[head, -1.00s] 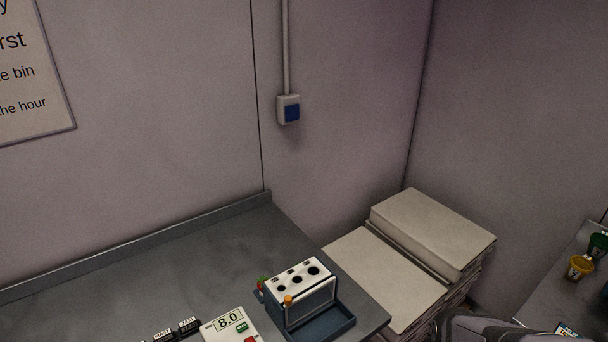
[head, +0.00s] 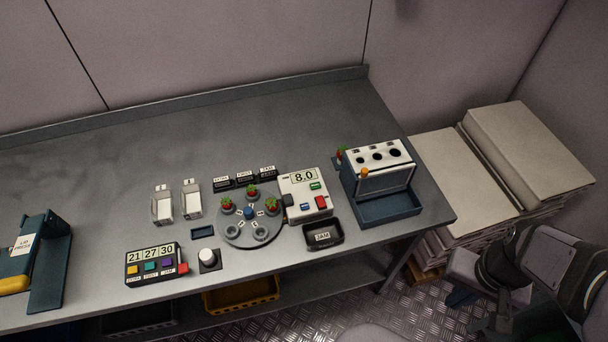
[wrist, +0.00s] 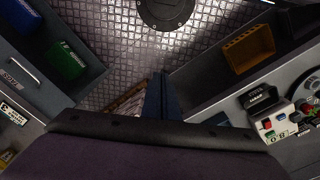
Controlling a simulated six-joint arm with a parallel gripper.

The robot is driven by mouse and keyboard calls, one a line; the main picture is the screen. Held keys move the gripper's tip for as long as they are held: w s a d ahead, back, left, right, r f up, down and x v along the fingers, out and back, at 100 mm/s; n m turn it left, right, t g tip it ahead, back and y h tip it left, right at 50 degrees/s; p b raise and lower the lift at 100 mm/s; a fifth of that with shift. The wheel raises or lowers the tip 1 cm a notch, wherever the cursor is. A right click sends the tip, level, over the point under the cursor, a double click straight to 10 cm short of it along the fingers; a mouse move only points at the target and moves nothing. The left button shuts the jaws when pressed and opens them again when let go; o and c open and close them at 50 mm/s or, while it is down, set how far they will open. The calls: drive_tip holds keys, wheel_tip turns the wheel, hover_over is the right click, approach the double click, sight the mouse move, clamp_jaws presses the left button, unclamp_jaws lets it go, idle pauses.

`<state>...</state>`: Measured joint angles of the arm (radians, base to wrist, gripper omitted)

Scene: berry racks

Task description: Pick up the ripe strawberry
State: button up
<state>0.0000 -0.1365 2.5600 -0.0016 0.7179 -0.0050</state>
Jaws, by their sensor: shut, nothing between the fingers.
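Three small red strawberries with green tops sit in cups on the round grey turntable (head: 233,238) in the head view: a left one (head: 226,205), a back one (head: 252,192) and a right one (head: 272,206). Another red and green berry (head: 340,154) shows beside the white box with holes. They are too small to compare for ripeness. In the wrist view my gripper (wrist: 162,92) has its dark fingers together, empty, pointing over the floor. It is away from the berries, which are not clear in that view. In the head view my arm is at the lower right, off the table.
The white box with round holes (head: 385,182) stands right of the scale (head: 305,200). A dark JAM tray (head: 323,238), a button panel (head: 153,265) and a lid press (head: 38,262) stand on the table (head: 100,190). Stacked pale boards (head: 530,150) lie right. A yellow crate (head: 240,296) is below.

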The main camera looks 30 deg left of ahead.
drive_tip(key=o, duration=1)
drive_tip(key=shift+o, duration=0.2)
drive_tip(key=shift+w, duration=0.1)
drive_tip(key=w+a+n+t+b, duration=0.1)
drive_tip(key=w+a+b, duration=0.1)
drive_tip(key=w+a, duration=0.5)
drive_tip(key=w+a+f+n+t+b, duration=0.1)
drive_tip(key=w+a, duration=0.2)
drive_tip(key=a, duration=0.7)
drive_tip(key=w+a+n+b, duration=0.1)
drive_tip(key=w+a+b, duration=0.1)
drive_tip(key=w+a, duration=0.5)
drive_tip(key=shift+n+t+y, duration=0.4)
drive_tip(key=shift+n+t, duration=0.3)
drive_tip(key=shift+n, duration=0.2)
drive_tip(key=s+a, duration=0.2)
drive_tip(key=a, duration=0.4)
drive_tip(key=s+a+f+b, duration=0.1)
drive_tip(key=a, duration=0.5)
drive_tip(key=s+a+b, duration=0.1)
drive_tip(key=s+a, duration=0.1)
drive_tip(key=a, duration=0.4)
drive_tip(key=shift+s+a+f, duration=0.25)
drive_tip(key=shift+s+a, duration=0.1)
drive_tip(key=y, duration=0.1)
approach(251, 189)
drive_tip(key=f, duration=0.1)
drive_tip(key=shift+n+t, duration=0.3)
drive_tip(key=shift+p+x, duration=1.55)
drive_tip(key=shift+x, duration=2.3)
